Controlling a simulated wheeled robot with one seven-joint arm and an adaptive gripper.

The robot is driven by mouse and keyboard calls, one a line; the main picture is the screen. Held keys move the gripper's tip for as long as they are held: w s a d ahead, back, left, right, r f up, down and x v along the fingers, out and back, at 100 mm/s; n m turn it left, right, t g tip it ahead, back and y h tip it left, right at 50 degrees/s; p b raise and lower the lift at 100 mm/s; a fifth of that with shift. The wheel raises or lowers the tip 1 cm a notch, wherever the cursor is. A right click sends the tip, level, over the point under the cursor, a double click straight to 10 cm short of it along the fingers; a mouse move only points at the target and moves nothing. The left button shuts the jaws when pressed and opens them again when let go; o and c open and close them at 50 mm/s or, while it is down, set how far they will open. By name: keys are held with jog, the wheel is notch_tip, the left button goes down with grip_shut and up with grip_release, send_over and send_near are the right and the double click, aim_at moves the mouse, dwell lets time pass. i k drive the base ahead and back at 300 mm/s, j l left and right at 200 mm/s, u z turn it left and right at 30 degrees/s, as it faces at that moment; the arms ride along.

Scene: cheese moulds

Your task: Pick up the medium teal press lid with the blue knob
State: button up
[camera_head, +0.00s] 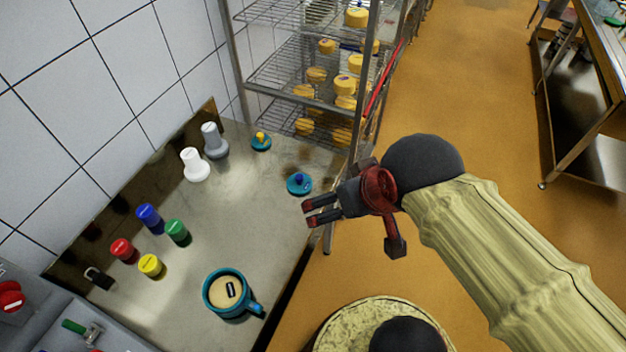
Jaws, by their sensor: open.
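A teal press lid with a blue knob (299,184) lies on the steel table near its right edge. A second teal lid with a yellow knob (261,142) lies farther back and looks a little smaller. My gripper (307,212) is open and empty, just in front of and slightly right of the blue-knob lid, near the table's right edge. The fingers point left. The gripper appears apart from the lid, but its height above the table is hard to tell.
A teal mould with a handle (209,294) stands at the table's front. Red, yellow, green and blue capped containers (150,265) stand left, with white (195,165) and grey (214,141) pieces behind. A wire rack with cheeses (316,75) stands behind the table. The table's middle (235,220) is clear.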

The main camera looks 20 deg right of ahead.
aim_at(299, 184)
jog(key=k+l+u, duration=0.1)
jog(key=u, duration=0.35)
jog(key=k+l+u, duration=0.15)
jog(key=u, duration=0.3)
jog(key=k+l+u, duration=0.15)
jog(key=u, duration=0.3)
